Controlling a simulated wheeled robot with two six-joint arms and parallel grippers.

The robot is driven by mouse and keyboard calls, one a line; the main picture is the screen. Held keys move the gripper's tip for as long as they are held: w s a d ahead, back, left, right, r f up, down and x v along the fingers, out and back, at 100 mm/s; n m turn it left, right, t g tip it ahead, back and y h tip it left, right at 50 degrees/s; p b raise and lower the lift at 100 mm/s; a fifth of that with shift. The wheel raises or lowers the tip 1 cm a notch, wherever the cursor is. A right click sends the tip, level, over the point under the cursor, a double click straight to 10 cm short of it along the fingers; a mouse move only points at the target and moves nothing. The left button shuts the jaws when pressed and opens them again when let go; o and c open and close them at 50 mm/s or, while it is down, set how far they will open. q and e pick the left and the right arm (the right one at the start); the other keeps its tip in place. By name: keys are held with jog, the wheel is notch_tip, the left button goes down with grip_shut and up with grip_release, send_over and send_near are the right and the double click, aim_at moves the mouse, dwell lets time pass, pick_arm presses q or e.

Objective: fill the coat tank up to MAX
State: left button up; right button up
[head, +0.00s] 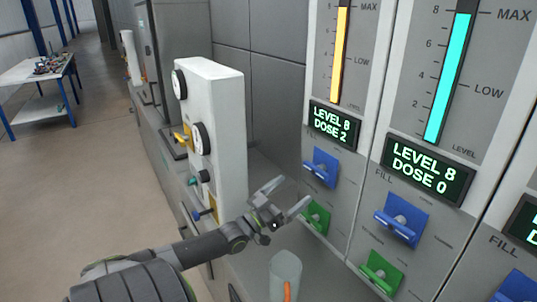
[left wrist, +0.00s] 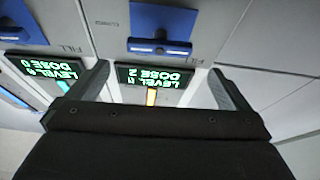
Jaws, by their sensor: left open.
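Two gauges stand side by side in the head view. The left one has a yellow column (head: 341,55) and the right one a cyan column (head: 448,75); both reach about the MAX mark. No tank name is legible, so I cannot tell which is coat. Blue FILL levers (head: 321,166) (head: 402,220) sit below, with green levers (head: 316,216) (head: 381,272) under them. My left gripper (head: 292,196) is open and empty before the left panel. Its fingers frame that panel's display in the left wrist view (left wrist: 160,88).
A white housing with round dials (head: 222,130) stands left of the gripper. A clear cylinder with something orange inside (head: 286,270) stands below it. A third panel's blue lever (head: 519,286) is cut off at the lower right. A white table (head: 35,70) stands far left on open floor.

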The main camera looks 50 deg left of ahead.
pick_arm(q)
jog(key=v, duration=0.7)
jog(key=shift+s+b, duration=0.15)
jog(key=shift+b, duration=0.2)
dwell(0.8)
jog(key=shift+f, duration=0.1)
